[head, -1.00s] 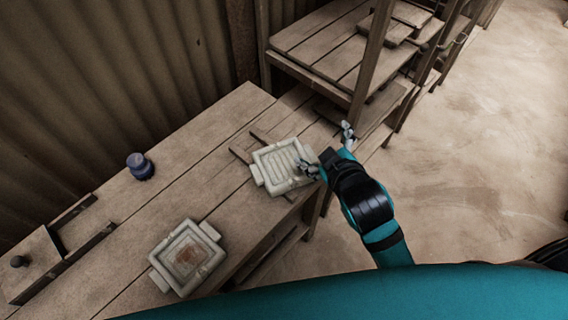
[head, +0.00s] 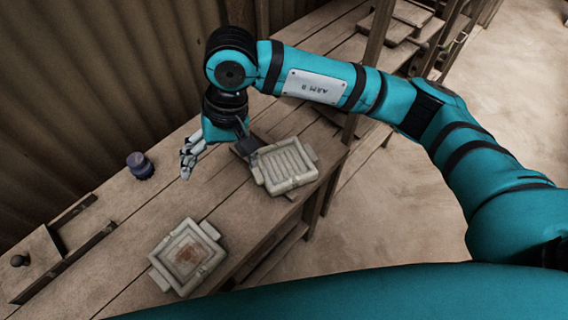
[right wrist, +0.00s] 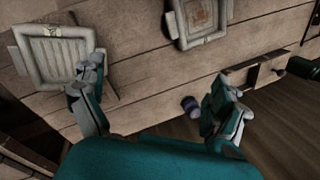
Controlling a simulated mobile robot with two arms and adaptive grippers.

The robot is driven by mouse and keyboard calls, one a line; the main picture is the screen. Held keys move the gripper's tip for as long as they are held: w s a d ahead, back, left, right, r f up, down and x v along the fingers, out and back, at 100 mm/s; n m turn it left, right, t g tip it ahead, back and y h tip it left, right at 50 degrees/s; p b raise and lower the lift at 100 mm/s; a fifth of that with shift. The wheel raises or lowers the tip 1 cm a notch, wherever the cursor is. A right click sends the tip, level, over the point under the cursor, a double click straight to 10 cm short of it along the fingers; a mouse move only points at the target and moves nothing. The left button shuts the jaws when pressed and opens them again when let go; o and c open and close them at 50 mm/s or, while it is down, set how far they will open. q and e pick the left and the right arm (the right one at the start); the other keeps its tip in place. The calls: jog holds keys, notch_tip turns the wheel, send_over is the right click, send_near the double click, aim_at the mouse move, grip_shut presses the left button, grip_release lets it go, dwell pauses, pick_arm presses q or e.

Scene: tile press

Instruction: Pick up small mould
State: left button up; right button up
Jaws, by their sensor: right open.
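Two pale moulds with side handles lie apart on the wooden bench. One has a ridged floor (head: 286,166) and the other has a reddish-brown floor (head: 188,256); I cannot tell surely which is the small one. My right gripper (head: 217,160) is open and empty above the bench, left of the ridged mould, one finger near that mould's left edge. In the right wrist view, the ridged mould (right wrist: 56,60) is at the left, partly behind a finger of the gripper (right wrist: 158,80). The brown-floored mould (right wrist: 200,16) is at the top. My left gripper is not in view.
A small purple-blue jar (head: 140,166) stands on the bench, left of my right gripper. A wooden frame with a knob (head: 20,261) is at the bench's left end. Shelving (head: 345,45) stands behind. The bench between jar and brown-floored mould is clear.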

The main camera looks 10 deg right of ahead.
jog(key=w+d+r+n+t+h, duration=0.1)
jog(key=w+d+t+h, duration=0.1)
jog(key=w+d+h, duration=0.35)
jog(key=y+p, duration=0.1)
jog(key=p, duration=0.3)
send_over(271, 169)
jog(key=f, duration=0.7)
jog(key=a+f, duration=0.1)
jog(key=f, duration=0.2)
jog(key=shift+s+f, duration=0.15)
jog(key=shift+f, duration=0.6)
jog(key=shift+d+f, duration=0.1)
jog(key=shift+f, duration=0.2)
notch_tip(271, 169, down, 4)
jog(key=shift+d+r+p, duration=0.15)
jog(key=shift+r+p, duration=0.05)
jog(key=shift+p, duration=0.9)
jog(key=shift+w+f, duration=0.2)
jog(key=shift+f, duration=0.3)
jog(key=shift+s+d, duration=0.1)
jog(key=shift+s, duration=0.1)
grip_shut()
